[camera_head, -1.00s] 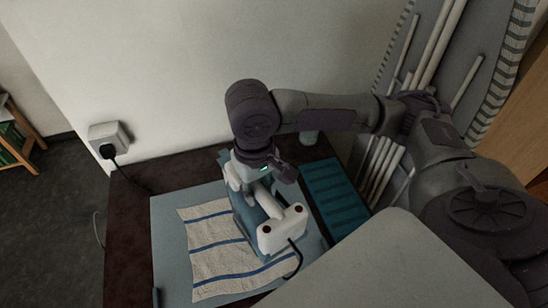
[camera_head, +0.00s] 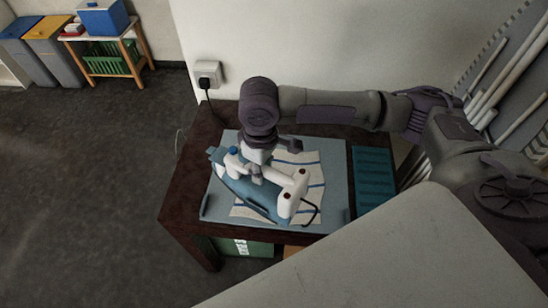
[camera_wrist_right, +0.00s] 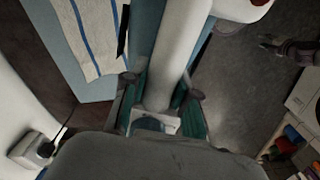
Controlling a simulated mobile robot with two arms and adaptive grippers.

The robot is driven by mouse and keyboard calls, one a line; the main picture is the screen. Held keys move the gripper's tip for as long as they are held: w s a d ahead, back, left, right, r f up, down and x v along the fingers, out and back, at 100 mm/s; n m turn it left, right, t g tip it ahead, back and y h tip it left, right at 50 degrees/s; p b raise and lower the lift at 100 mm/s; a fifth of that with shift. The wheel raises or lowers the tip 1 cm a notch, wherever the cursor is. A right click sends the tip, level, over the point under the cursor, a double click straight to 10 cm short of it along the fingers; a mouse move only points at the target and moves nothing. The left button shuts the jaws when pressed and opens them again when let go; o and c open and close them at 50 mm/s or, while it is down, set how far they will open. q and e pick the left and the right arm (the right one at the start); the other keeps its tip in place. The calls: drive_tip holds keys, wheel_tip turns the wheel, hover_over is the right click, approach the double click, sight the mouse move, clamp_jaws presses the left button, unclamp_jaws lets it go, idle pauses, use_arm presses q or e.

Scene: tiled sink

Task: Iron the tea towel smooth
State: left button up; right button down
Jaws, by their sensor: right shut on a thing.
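The tea towel (camera_head: 310,172), cream with blue stripes, lies on a pale blue mat (camera_head: 336,192); the iron and arm hide part of it. My right gripper (camera_head: 256,173) is shut on the handle of the white and teal iron (camera_head: 292,196). The right wrist view shows the fingers (camera_wrist_right: 165,88) around the white handle (camera_wrist_right: 178,50), with the towel (camera_wrist_right: 92,35) at upper left. My left gripper is not in view.
A ribbed teal pad (camera_head: 374,180) lies right of the mat on the dark table (camera_head: 178,200). A wall socket with a plug (camera_head: 207,73) is behind the table. A black cord (camera_head: 314,210) curls at the iron's heel. Open floor (camera_head: 90,190) lies left.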

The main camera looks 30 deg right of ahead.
drive_tip(key=n+p, duration=0.1)
drive_tip(key=w+n+p, duration=0.1)
drive_tip(key=shift+w+a+r+n, duration=0.2)
drive_tip(key=shift+a+r+n, duration=0.1)
drive_tip(key=shift+a, duration=0.05)
use_arm(q)
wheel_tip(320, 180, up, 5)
drive_tip(key=p, duration=0.2)
use_arm(e)
drive_tip(key=shift+w+a+f+n, duration=0.1)
drive_tip(key=shift+f+n, duration=0.2)
drive_tip(key=shift+n, duration=0.25)
drive_tip(key=shift+w+f+n, duration=0.1)
drive_tip(key=shift+f+n, duration=0.2)
drive_tip(key=shift+n, duration=0.25)
drive_tip(key=shift+f+b, duration=0.2)
drive_tip(key=shift+b, duration=0.15)
drive_tip(key=shift+f, duration=0.2)
wheel_tip(320, 180, down, 3)
drive_tip(key=b, duration=0.4)
drive_tip(key=shift+f+b, duration=0.2)
drive_tip(key=shift+b, duration=0.15)
drive_tip(key=shift+f+b, duration=0.35)
drive_tip(key=shift+b, duration=0.15)
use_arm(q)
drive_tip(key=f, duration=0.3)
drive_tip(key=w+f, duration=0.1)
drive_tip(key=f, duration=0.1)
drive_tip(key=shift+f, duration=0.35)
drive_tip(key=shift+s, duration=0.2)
